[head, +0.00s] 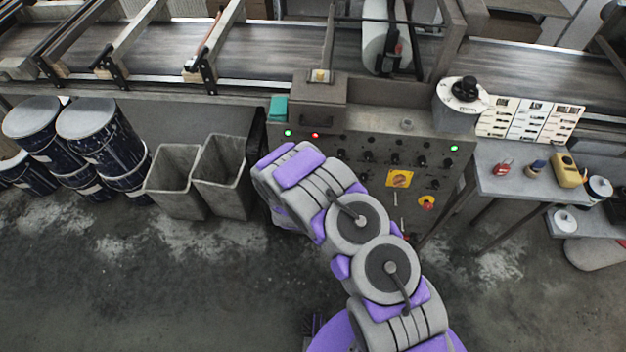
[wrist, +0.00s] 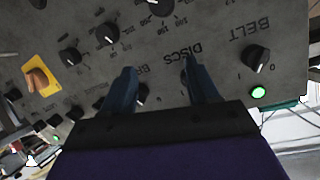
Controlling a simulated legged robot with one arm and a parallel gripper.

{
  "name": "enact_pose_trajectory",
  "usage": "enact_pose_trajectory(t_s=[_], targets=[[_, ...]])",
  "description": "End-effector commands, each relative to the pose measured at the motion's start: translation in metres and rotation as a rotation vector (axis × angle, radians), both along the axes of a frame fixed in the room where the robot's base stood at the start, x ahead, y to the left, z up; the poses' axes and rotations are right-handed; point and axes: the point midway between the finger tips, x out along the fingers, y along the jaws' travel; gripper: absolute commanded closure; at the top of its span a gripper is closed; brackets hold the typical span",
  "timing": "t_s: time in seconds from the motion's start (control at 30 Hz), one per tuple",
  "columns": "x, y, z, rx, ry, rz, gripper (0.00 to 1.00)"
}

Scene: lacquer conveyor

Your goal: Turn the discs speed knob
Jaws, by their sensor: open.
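A grey control panel (head: 385,150) with several black knobs stands under the conveyor; it fills the wrist view (wrist: 220,45) upside down. The word DISCS shows on it between and just beyond my fingertips. I cannot tell for sure which knob belongs to that word. A black knob (wrist: 141,95) with a white mark shows between my fingers, near the left one. A larger dial knob (wrist: 160,5) is cut by the top edge. My gripper (wrist: 159,70) is open over the panel, with nothing seen held. In the head view my arm hides its fingers and part of the panel.
A knob (wrist: 257,58) by the word BELT and a lit green lamp (wrist: 258,92) lie right of my fingers. A yellow plate with an orange switch (wrist: 38,80) is at left. Grey bins (head: 222,175) stand left of the panel, a side table (head: 520,180) at right.

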Motion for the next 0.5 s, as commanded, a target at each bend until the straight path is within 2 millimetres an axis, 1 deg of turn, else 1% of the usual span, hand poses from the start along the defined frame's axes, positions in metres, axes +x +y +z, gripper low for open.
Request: enact_pose_trajectory(t_s=[0.03, 0.17, 0.33, 0.5], targets=[[-0.009, 0.003, -0.015, -0.009, -0.023, 0.007, 0.4], [-0.029, 0.007, -0.04, -0.03, -0.112, 0.025, 0.4], [-0.062, 0.014, -0.065, -0.053, -0.228, 0.063, 0.4], [-0.1, 0.016, -0.083, -0.072, -0.334, 0.106, 0.4]])
